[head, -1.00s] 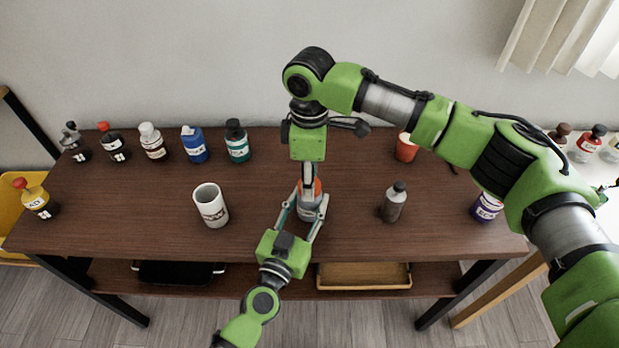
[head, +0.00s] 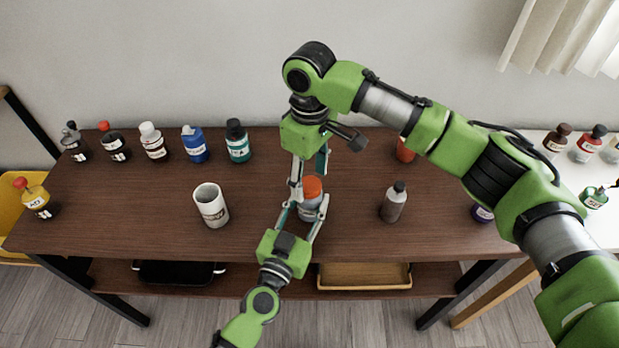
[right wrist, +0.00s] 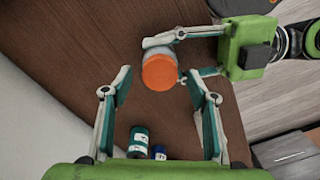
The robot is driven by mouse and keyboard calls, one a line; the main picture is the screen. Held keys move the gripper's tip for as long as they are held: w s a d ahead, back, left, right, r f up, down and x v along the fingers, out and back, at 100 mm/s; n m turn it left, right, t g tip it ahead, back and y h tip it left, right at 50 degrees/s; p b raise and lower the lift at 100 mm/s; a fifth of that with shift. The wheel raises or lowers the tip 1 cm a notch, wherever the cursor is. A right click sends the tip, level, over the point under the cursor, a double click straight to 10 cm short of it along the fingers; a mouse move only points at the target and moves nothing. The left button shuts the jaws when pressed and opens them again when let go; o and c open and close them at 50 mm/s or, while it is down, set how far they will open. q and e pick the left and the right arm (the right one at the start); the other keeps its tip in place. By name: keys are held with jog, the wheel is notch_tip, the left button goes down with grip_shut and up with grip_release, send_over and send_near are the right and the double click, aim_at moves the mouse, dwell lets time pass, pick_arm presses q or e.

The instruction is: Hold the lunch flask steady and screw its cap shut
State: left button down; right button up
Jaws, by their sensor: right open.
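The lunch flask (head: 308,211) is grey with an orange cap (head: 312,187) on top. It stands upright near the front middle of the table. My left gripper (head: 305,206) reaches in from the front, with a finger on each side of the flask body, and looks shut on it. My right gripper (head: 309,176) is above and just behind the flask, pointing down, open and empty. In the right wrist view the orange cap (right wrist: 159,72) lies just beyond the spread fingertips, apart from them. How tightly the cap sits cannot be seen.
A white mug (head: 211,206) stands left of the flask and a grey bottle (head: 394,203) right of it. Several bottles line the back left, including a teal one (head: 237,142). An orange-red cup (head: 404,150) is partly hidden behind my right arm. Table between mug and flask is clear.

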notch_tip(320, 180, up, 11)
jog(key=shift+r, duration=0.15)
pick_arm(q)
jog(key=c, duration=1.2)
grip_release()
jog(key=shift+c, duration=0.2)
jog(key=shift+s, duration=0.1)
jog(key=v, duration=1.2)
